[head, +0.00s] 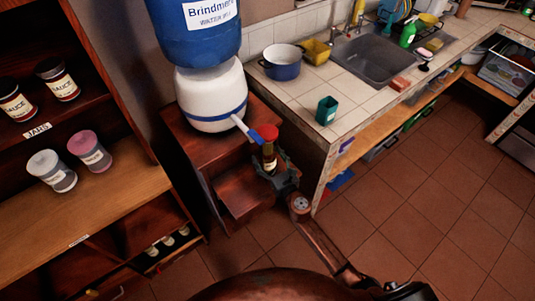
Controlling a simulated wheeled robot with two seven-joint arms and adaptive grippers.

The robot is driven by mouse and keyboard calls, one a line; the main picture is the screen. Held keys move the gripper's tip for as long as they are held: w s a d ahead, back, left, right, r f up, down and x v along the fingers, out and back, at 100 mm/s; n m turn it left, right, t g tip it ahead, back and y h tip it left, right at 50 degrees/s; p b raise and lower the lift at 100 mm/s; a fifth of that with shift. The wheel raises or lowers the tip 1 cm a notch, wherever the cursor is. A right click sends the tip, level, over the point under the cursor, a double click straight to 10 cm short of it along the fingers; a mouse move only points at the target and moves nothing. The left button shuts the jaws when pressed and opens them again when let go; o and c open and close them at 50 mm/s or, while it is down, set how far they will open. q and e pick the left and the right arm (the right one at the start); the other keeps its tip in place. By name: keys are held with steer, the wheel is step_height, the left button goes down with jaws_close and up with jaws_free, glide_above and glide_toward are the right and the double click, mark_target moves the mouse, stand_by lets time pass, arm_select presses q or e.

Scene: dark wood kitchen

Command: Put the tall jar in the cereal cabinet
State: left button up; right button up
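The tall jar (269,156), dark with a red lid and a pale label, is upright beside the water dispenser's spout. My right gripper (272,174), whose arm comes in from the lower right, has its fingers around the lower part of the jar and appears shut on it. The jar's bottom is hidden by the gripper. My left gripper is not in view. An open dark wood shelf unit (120,187) fills the left side. It has a "JARS" label, and another label too small to read on a lower edge. I cannot tell which part is the cereal cabinet.
A water dispenser (210,100) stands on a wooden stand (190,135) behind the jar. Two sauce jars (60,82) and two shorter jars (88,150) are on the shelves. A tiled counter (300,95) with sink is at right. The tiled floor (430,190) is clear.

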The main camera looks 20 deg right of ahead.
steer(key=shift+c, duration=0.5)
steer(key=c, duration=1.3)
steer(key=shift+c, duration=0.6)
steer(key=shift+r, duration=0.25)
